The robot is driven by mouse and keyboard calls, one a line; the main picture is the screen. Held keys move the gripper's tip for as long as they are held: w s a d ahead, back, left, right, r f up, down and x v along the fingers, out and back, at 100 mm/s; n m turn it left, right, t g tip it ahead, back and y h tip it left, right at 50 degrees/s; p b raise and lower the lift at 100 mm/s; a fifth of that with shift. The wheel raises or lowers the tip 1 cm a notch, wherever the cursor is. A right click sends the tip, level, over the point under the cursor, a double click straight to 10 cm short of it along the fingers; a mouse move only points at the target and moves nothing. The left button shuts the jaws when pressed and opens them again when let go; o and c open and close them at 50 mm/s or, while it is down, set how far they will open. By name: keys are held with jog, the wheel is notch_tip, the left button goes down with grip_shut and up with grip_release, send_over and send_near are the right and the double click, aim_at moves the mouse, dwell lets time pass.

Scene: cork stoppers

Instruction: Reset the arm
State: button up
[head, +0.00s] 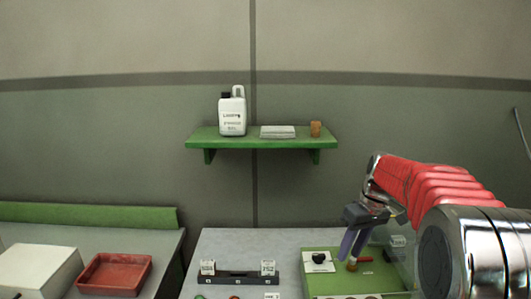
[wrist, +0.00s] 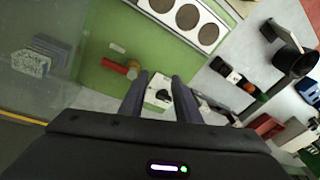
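My gripper (head: 355,243) hangs at the right in the head view, above the green panel on the bench. Its two dark purple fingers point down. In the wrist view the fingers (wrist: 162,98) stand apart with a gap between them, and nothing is held there. A white block with a black knob (wrist: 160,92) shows beyond the gap. My arm reaches in from the right edge of the head view.
A green shelf (head: 262,143) on the wall holds a white jug (head: 232,116), a flat pale stack (head: 278,132) and a cork (head: 316,129). The green panel (head: 330,284) carries a red-handled part (wrist: 114,66). A red tray (head: 115,274) stands left.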

jog(key=s+a+r+m+t+h, duration=0.1)
jog(key=s+a, duration=0.3)
jog(key=s, duration=1)
jog(key=s+a+r+m+t+h, duration=0.1)
jog(key=s+a+r+m+t, duration=0.1)
jog(key=s, duration=1.3)
jog(key=shift+s+a+m+t, duration=0.2)
jog(key=shift+a+m+t, duration=0.6)
jog(key=shift+a+t, duration=0.1)
